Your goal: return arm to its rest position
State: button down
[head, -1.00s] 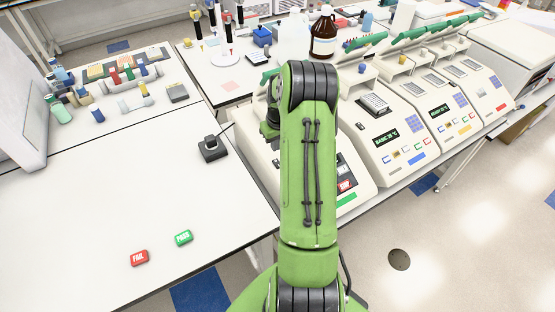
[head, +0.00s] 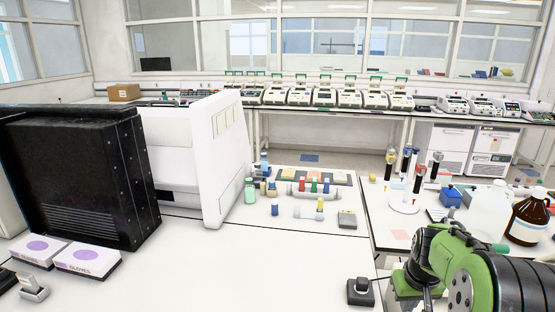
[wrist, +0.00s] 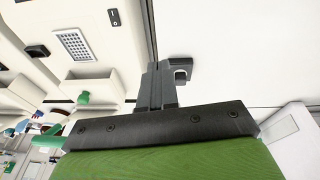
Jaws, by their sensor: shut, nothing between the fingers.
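My green arm (head: 470,265) is folded at the lower right of the head view, over the bench edge. My gripper is not clearly visible there. In the wrist view my gripper (wrist: 157,78) shows its two dark fingers together, with nothing between them. A small dark device (wrist: 181,68) lies on the white bench just beyond the fingertips; I cannot tell the gap. The same kind of device (head: 360,291) is beside my arm in the head view. A thermal cycler (wrist: 100,45) is on the left of the wrist view.
A white instrument (head: 222,155) and a black box (head: 85,170) stand at the left. Coloured tube racks (head: 312,186) lie mid-bench. A brown bottle (head: 527,218) and a clear jug (head: 487,212) stand near my arm. Several cyclers (head: 325,97) line the far bench. The front bench is mostly clear.

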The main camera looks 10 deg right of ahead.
jog(key=s+a+r+t+b, duration=0.15)
jog(key=s+a+r, duration=0.3)
jog(key=a, duration=0.45)
jog(key=s+a+n+t+y+b, duration=0.1)
jog(key=s+a+n+t+b, duration=0.1)
jog(key=s+a, duration=0.9)
jog(key=s+b, duration=0.1)
jog(key=s, duration=0.4)
jog(key=shift+a+f, duration=0.25)
jog(key=shift+a, duration=0.15)
